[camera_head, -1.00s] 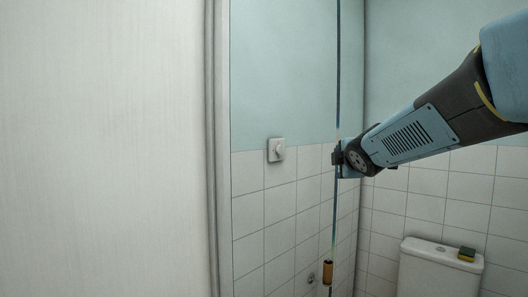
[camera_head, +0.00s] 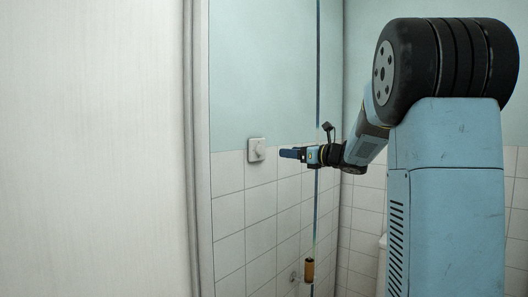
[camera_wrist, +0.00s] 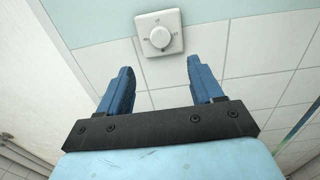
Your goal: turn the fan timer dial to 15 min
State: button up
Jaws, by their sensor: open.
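The fan timer dial (camera_head: 259,149) is a round white knob on a square white plate, fixed to the wall near the top of the tiles. In the wrist view the dial (camera_wrist: 160,38) is ahead, above the gap between the fingers. Small marks show on its plate, but they are too small to read. My gripper (camera_head: 282,153) is just right of the dial in the head view, apart from it. In the wrist view my gripper (camera_wrist: 157,78) has its two blue fingers spread and nothing between them.
A thin vertical pole or cord (camera_head: 318,80) with a brown cylinder (camera_head: 309,270) low on it appears beside my gripper. A pale door or panel (camera_head: 95,150) fills the left. A white cistern (camera_head: 382,262) is mostly hidden behind my arm.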

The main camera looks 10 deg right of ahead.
aim_at(261, 150)
jog(key=x, duration=1.2)
jog(key=c, duration=0.9)
jog(key=shift+a, duration=0.4)
jog(key=shift+c, duration=0.6)
jog(key=shift+d, duration=0.3)
